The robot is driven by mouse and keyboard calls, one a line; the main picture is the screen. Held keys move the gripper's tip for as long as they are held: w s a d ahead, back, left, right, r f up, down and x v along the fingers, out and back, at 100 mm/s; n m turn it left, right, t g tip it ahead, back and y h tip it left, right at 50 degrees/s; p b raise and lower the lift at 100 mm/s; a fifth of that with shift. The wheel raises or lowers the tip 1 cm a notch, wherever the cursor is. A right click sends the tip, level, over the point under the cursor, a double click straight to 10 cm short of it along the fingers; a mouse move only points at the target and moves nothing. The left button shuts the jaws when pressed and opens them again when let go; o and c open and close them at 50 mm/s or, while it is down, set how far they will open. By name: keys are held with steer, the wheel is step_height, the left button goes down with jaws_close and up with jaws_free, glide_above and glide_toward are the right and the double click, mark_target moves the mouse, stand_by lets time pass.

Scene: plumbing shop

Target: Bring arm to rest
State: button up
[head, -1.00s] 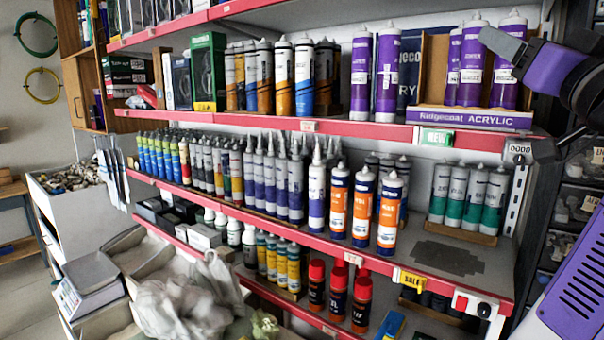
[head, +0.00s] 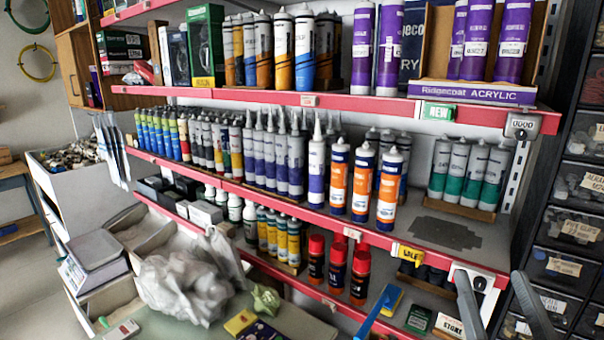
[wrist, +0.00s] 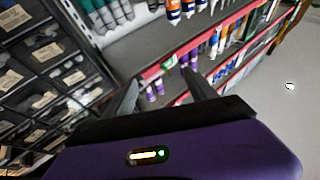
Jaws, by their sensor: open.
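My gripper (head: 491,277) shows at the bottom right of the head view as two grey fingers pointing up, spread apart with nothing between them. The rest of my arm is below the picture. In the wrist view my gripper (wrist: 159,78) is open and empty. Its purple body fills the bottom of that view, and the shelving shows tilted beyond the fingers. In the head view the fingers overlap the lower right end of the shelving and the drawers beside it. I cannot tell how far they are from these.
Red-edged shelves (head: 330,218) hold many cartridges, including several white-and-orange ones (head: 389,190). A dark drawer cabinet (head: 575,195) stands at the right. Open floor (wrist: 285,65) shows in the wrist view.

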steer(key=s+a+f+g, duration=0.2)
steer(key=s+f, duration=0.5)
steer(key=s, duration=0.3)
steer(key=s+a+f+g+y, duration=0.1)
steer(key=s+a+f+g, duration=0.1)
steer(key=s+f, duration=0.6)
steer(key=s+a+f+n+g+y, duration=0.1)
steer(key=s+f+g, duration=0.3)
steer(key=s, duration=1)
step_height(320, 180, down, 4)
steer(key=shift+s+a+r, duration=0.1)
steer(key=shift+s+a, duration=0.15)
steer(key=shift+a, duration=0.4)
